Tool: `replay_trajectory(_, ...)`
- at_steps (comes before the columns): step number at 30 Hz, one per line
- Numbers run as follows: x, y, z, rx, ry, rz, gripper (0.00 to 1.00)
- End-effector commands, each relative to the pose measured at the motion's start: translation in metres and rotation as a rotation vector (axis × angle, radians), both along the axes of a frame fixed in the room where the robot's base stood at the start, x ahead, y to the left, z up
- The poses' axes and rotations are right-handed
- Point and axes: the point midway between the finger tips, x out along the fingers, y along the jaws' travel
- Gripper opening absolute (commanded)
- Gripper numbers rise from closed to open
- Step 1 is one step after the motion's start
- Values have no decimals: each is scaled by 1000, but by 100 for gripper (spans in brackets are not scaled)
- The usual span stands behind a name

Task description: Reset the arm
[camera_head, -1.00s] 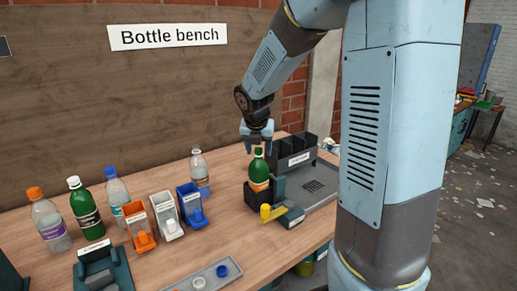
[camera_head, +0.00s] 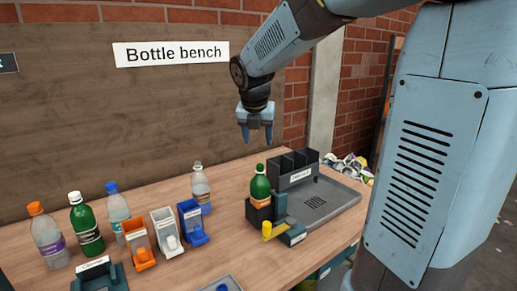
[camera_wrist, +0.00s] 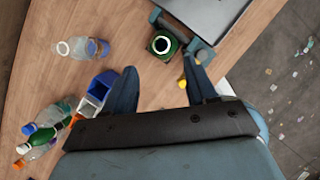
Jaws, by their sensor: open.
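My gripper (camera_head: 255,138) is open and empty in the head view, raised well above the bench near its back edge. In the wrist view my gripper (camera_wrist: 160,85) shows two spread fingers with bench surface between them. Below it and apart from it, a green bottle (camera_head: 260,185) with an orange label stands upright in a dark holder (camera_head: 259,215) with a yellow-knobbed lever (camera_head: 268,230) beside it.
Several bottles stand at the left, among them an orange-capped one (camera_head: 48,238) and a green one (camera_head: 86,228). Orange, white and blue bins (camera_head: 192,224) stand mid-bench. A clear bottle (camera_head: 200,184) stands behind them. A dark divided box (camera_head: 293,173) and a grey tray (camera_head: 335,200) are at right.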

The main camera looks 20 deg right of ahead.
Motion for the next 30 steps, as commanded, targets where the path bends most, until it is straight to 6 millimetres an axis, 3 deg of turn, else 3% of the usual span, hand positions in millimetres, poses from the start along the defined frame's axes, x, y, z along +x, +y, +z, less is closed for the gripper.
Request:
replay_trajectory(7, -8, 2, 15, 9, -5, -22, 56)
replay_trajectory(11, -22, -1, 18, 61, -34, -145, 56)
replay_trajectory(30, -147, -17, 25, 624, -252, -1348, 56)
